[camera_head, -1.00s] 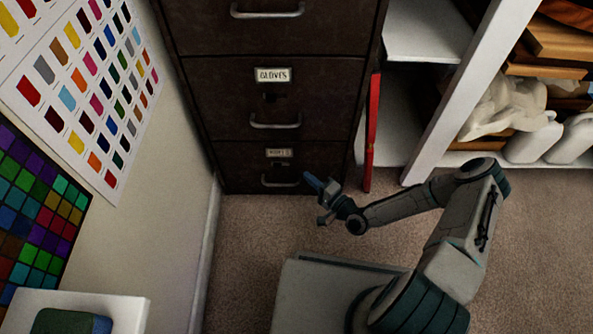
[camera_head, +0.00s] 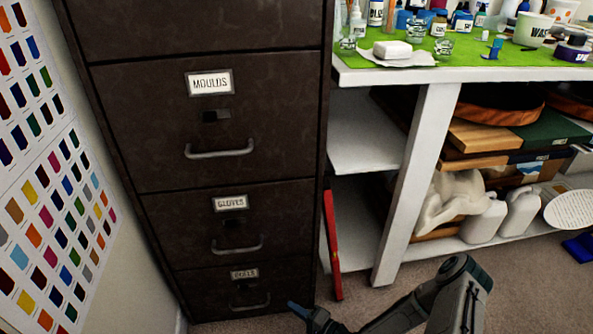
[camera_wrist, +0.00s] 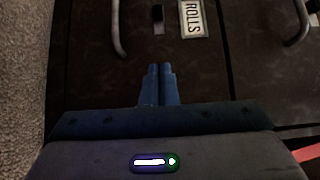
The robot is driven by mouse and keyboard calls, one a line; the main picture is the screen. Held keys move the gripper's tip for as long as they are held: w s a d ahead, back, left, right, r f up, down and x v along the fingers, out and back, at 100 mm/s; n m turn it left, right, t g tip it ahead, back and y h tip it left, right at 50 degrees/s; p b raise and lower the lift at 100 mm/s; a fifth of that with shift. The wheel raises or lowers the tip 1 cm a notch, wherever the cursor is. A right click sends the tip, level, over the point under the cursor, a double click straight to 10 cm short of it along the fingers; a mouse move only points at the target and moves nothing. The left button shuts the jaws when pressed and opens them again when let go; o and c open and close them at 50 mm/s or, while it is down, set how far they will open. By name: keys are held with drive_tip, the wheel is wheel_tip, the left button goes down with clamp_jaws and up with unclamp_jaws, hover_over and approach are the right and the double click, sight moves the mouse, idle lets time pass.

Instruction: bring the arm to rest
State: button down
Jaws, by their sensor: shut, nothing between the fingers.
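My gripper (camera_head: 298,309) shows at the bottom of the head view, low in front of the dark filing cabinet (camera_head: 130,125). In the wrist view my gripper (camera_wrist: 160,70) has its two blue fingers together with nothing between them. It points at the cabinet front, by the bottom drawer (camera_head: 240,292) labelled "ROLLS" in the wrist view. The fingers are apart from that drawer's handle (camera_wrist: 118,30). All the drawers in view look shut. My arm is bent, and its lower part is cut off by the head view's bottom edge.
A white workbench (camera_head: 455,75) with a green mat stands at the right, holding bottles and cups. Its shelves hold boards (camera_head: 490,135) and white jugs (camera_head: 522,212). A red flat object (camera_head: 332,240) leans beside the cabinet. Colour charts (camera_head: 50,200) hang on the left wall.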

drive_tip(key=w+d+r+n+g+h+p, duration=0.35)
drive_tip(key=d+r+p, duration=0.3)
drive_tip(key=r, duration=0.25)
drive_tip(key=w+d+r+n+g+h+p, duration=0.25)
drive_tip(key=w+d+r+h+p, duration=0.3)
drive_tip(key=r, duration=0.45)
drive_tip(key=s+d+r+n+h+p, duration=0.1)
drive_tip(key=d+r+h+p, duration=0.3)
drive_tip(key=r, duration=0.8)
drive_tip(key=s+d+r+n+h+p, duration=0.1)
drive_tip(key=s+d+r+p, duration=0.15)
drive_tip(key=r+p, duration=0.6)
drive_tip(key=s+a+r+p, duration=0.1)
drive_tip(key=s+r+p, duration=0.3)
drive_tip(key=r, duration=0.9)
drive_tip(key=s+a+r+g+p, duration=0.1)
drive_tip(key=s+r+p, duration=0.4)
drive_tip(key=s+r, duration=0.5)
drive_tip(key=s+a+r+m+p, duration=0.1)
drive_tip(key=s+r+p, duration=0.3)
drive_tip(key=r, duration=1.2)
drive_tip(key=s, duration=0.3)
drive_tip(key=shift+r+g+h, duration=0.3)
drive_tip(key=shift+r+h, duration=0.1)
drive_tip(key=shift+d, duration=0.1)
